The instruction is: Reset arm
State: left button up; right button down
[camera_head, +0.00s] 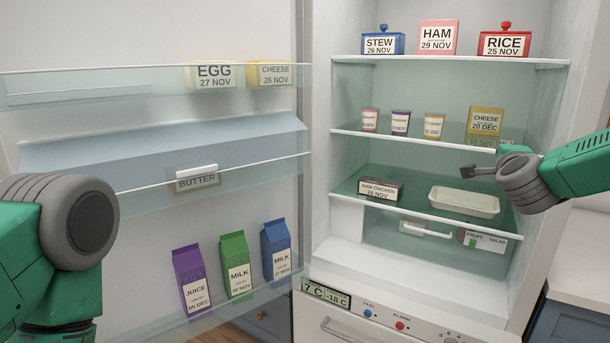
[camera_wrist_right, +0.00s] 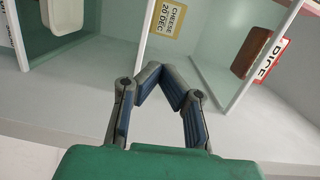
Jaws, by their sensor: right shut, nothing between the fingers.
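My right gripper (camera_head: 480,169) is at the front right edge of the open fridge, level with the gap between the middle shelf and the shelf with the white tray. In the right wrist view its fingertips (camera_wrist_right: 161,73) come together, with nothing held between them. My left arm shows at the left of the head view, in front of the open door, but its gripper is out of view.
Near my right gripper are a white tray (camera_head: 464,201) and a cheese box (camera_head: 485,121). The raw chicken pack (camera_head: 380,190) lies further left. The top shelf holds stew (camera_head: 383,43), ham (camera_head: 438,38) and rice (camera_head: 503,43). Cartons (camera_head: 236,266) stand in the door.

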jog(key=s+a+f+n+g+y+b, duration=0.15)
jog(key=s+a+f+n, duration=0.3)
jog(key=f, duration=0.65)
jog(key=s+a+f+n+g+y+p, duration=0.1)
jog(key=s+a+f+n+g+y, duration=0.25)
jog(key=f, duration=0.85)
jog(key=s+a+f+n+g+y+b, duration=0.1)
jog(key=s+a+f+n, duration=0.45)
jog(key=f, duration=0.55)
jog(key=s+a+f+n+g+y, duration=0.1)
jog(key=s+f+n+g, duration=0.1)
jog(key=s+f, duration=0.5)
jog(key=s+a+f+n+g, duration=0.2)
jog(key=s+f, duration=0.2)
jog(key=s, duration=0.5)
pick_arm(q)
jog(key=f, duration=0.1)
jog(key=f+b, duration=0.1)
jog(key=f, duration=0.1)
jog(key=shift+w+a+f, duration=0.1)
jog(key=shift+w+a, duration=0.05)
jog(key=shift+w, duration=0.1)
pick_arm(e)
jog(key=s+f+n+g, duration=0.2)
jog(key=s, duration=0.8)
jog(key=s+f+n+g, duration=0.3)
jog(key=s, duration=0.7)
jog(key=shift+d+f+g, duration=0.15)
jog(key=shift+d+g, duration=0.15)
jog(key=shift+d, duration=0.15)
